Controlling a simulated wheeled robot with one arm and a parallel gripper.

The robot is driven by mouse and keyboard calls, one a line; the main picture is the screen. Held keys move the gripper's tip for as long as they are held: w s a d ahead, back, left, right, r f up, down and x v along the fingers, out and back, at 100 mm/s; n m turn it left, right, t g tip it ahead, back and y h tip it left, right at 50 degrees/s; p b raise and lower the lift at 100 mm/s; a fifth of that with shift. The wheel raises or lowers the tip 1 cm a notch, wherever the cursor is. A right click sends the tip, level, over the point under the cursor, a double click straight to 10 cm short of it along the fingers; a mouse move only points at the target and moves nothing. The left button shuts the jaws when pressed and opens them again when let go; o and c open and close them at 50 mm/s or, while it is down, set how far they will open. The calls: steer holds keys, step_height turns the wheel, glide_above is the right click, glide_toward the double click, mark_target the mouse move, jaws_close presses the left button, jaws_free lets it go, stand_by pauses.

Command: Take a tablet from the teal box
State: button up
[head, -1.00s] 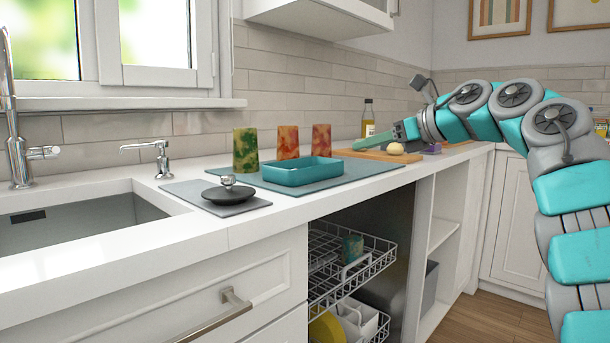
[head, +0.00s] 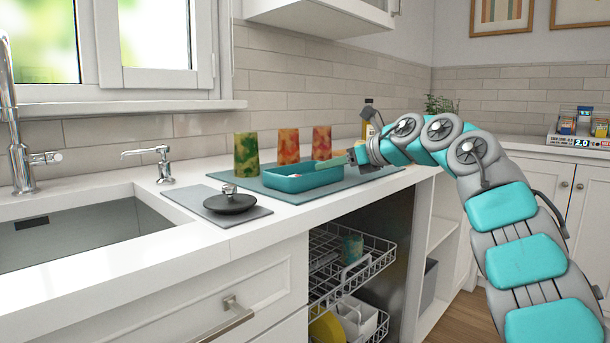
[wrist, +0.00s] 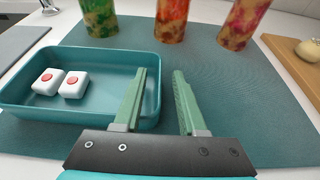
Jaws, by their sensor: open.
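The teal box (head: 303,178) is an open, shallow tray on a grey-teal mat on the counter. It also shows in the wrist view (wrist: 140,62). Two white tablets with red dots, a left one (wrist: 47,81) and a right one (wrist: 74,85), lie side by side in its left part. In the head view the box wall hides them. My gripper (wrist: 165,75) is open and empty, with green fingers. In the head view it (head: 348,158) is at the box's right end. In the wrist view its left finger overlaps the box's right wall and the right finger is over the mat.
Three mottled tumblers, green (head: 246,155), orange (head: 288,147) and red (head: 321,143), stand behind the box. A black lid-like disc (head: 230,202) sits on a small mat to the left, beside the sink. A wooden board (wrist: 295,68) with a pale round item lies to the right.

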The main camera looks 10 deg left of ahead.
steer(key=shift+w+a+f, duration=0.15)
steer(key=shift+w+a, duration=0.05)
steer(key=shift+a, duration=0.1)
jaws_close()
stand_by(1.2)
